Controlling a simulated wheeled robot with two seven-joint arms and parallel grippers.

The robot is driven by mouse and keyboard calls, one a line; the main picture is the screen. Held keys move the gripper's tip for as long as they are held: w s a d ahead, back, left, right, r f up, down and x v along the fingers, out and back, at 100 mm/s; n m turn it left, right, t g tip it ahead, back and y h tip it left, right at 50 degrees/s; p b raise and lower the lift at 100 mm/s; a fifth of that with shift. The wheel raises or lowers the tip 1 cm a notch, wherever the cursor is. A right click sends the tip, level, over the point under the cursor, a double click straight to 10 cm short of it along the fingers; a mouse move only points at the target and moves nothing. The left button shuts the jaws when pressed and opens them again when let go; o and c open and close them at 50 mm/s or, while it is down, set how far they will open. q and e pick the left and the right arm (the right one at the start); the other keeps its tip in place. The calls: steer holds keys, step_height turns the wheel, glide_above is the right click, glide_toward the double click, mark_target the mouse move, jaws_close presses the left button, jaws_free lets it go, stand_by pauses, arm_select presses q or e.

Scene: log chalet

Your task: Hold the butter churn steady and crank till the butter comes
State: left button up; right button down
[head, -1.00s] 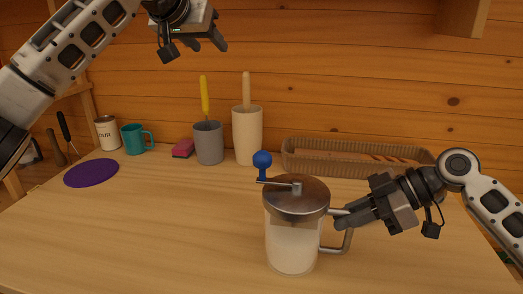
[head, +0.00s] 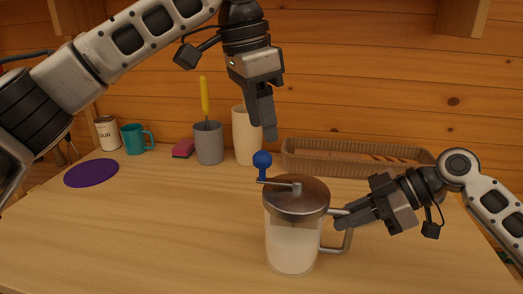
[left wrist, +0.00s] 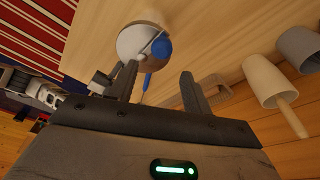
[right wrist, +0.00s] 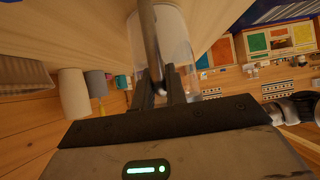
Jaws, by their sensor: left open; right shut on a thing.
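The butter churn (head: 293,240) stands upright on the wooden table, a clear jar with whitish contents and a metal lid (head: 300,203). A crank with a blue knob (head: 262,160) rises from the lid, pointing left. My right gripper (head: 342,222) is shut on the churn's side handle (head: 347,240); the handle also shows between its fingers in the right wrist view (right wrist: 152,45). My left gripper (head: 268,130) is open and empty, pointing down above and behind the blue knob. In the left wrist view the knob (left wrist: 161,50) and lid lie beyond its parted fingers (left wrist: 160,88).
Behind stand a grey cup (head: 208,145) with a yellow-handled tool, a cream crock (head: 243,150) and a long woven basket (head: 310,165). A teal mug (head: 135,140), a pink sponge (head: 183,148) and a purple mat (head: 91,172) are further left. The table's front left is clear.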

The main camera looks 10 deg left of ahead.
mark_target(261, 153)
arm_select(q)
steer(key=shift+s+a+x, duration=0.1)
steer(key=shift+a+x, duration=0.1)
steer(key=shift+x, duration=0.85)
steer(key=shift+s+a+x, duration=0.1)
steer(key=shift+a+x, duration=0.05)
steer(key=shift+x, duration=0.9)
steer(key=shift+s+a+x, duration=0.15)
steer(key=shift+a+x, duration=0.05)
steer(key=shift+x, duration=0.85)
steer(key=shift+f, duration=0.1)
steer(key=c, duration=0.7)
